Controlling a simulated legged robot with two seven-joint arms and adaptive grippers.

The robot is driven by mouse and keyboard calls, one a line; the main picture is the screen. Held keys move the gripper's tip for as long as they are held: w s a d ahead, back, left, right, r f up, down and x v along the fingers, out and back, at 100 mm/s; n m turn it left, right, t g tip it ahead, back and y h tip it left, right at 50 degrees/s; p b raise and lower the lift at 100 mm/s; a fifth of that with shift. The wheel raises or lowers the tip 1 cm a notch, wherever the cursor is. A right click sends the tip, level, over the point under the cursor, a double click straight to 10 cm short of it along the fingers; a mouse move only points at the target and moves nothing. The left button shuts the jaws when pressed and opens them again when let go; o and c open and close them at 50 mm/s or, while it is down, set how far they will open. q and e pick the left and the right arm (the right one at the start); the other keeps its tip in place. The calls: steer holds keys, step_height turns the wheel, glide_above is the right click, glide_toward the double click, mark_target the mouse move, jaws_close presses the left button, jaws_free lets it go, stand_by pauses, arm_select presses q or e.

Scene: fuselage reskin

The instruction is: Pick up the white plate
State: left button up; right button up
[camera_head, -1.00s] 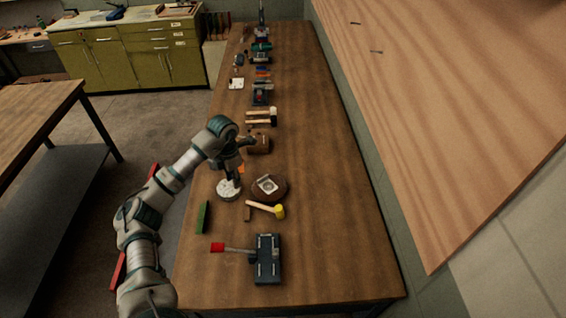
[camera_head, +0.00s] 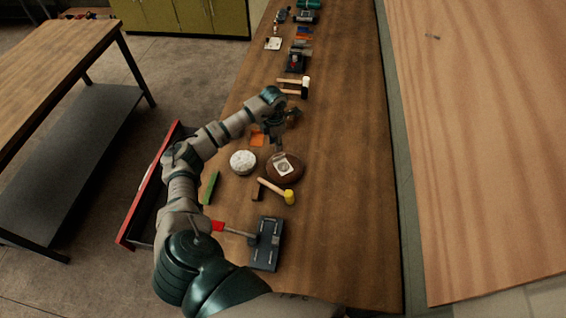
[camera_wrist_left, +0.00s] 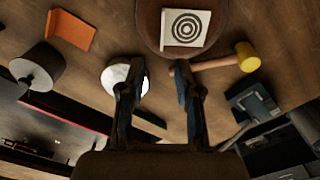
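A white square plate (camera_head: 283,164) with a round target mark lies on a brown round pad (camera_head: 294,175). In the left wrist view the plate (camera_wrist_left: 186,27) shows concentric dark rings, on the pad (camera_wrist_left: 148,30) at the top. A white round item (camera_head: 243,162) stands left of the pad; it also shows in the left wrist view (camera_wrist_left: 116,75), partly behind a finger. My left gripper (camera_head: 279,143) is over the table just beyond the plate. In the left wrist view its fingers (camera_wrist_left: 157,82) are apart with nothing held between them. My right gripper is out of view.
A yellow-headed mallet (camera_head: 277,190) lies just in front of the pad. A dark tool with a red-handled lever (camera_head: 266,244) is nearer. A green bar (camera_head: 211,187) and an orange piece (camera_head: 257,138) lie left. The right side of the table (camera_head: 345,190) is clear.

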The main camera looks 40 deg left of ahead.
mark_target(278, 158)
arm_select(q)
steer(key=f, duration=0.4)
steer(key=shift+w+a, duration=0.15)
steer(key=shift+a, duration=0.25)
steer(key=f+p, duration=0.1)
steer(key=f, duration=0.1)
steer(key=d+f, duration=0.1)
steer(key=f, duration=0.1)
steer(key=shift+d+p, duration=0.15)
steer(key=shift+p, duration=0.25)
steer(key=shift+w+d+f, duration=0.1)
steer(key=shift+f, duration=0.4)
steer(key=shift+a, duration=0.2)
jaws_close()
steer(key=shift+a, duration=0.1)
